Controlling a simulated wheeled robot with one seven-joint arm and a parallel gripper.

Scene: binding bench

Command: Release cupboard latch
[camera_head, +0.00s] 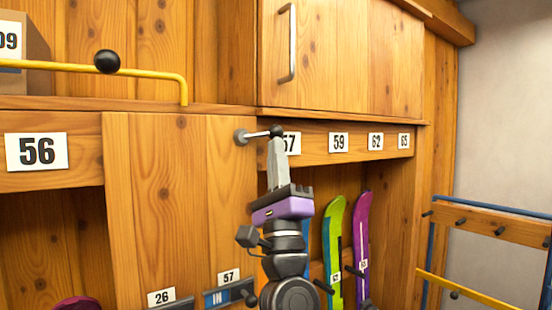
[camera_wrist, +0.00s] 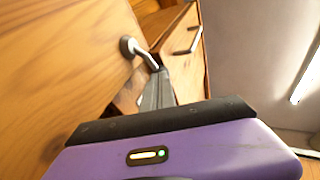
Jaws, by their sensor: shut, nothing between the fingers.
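The latch (camera_head: 256,135) is a metal lever with a round grey base on the wooden panel left of the "57" label. Its rod points right and ends in a dark knob. The latch also shows in the wrist view (camera_wrist: 127,46). My gripper (camera_head: 276,143) is shut, pointing up, with its tips at the knob end of the lever. I cannot tell whether they touch it. In the wrist view the closed fingers (camera_wrist: 162,78) reach the rod's end. The cupboard door (camera_head: 335,55) above, with a metal bar handle (camera_head: 288,42), looks closed.
A yellow rail (camera_head: 135,70) with a black ball runs along the shelf at upper left. Green (camera_head: 334,245) and purple (camera_head: 361,240) boards stand in the rack behind my gripper. A peg rack (camera_head: 490,222) is at right.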

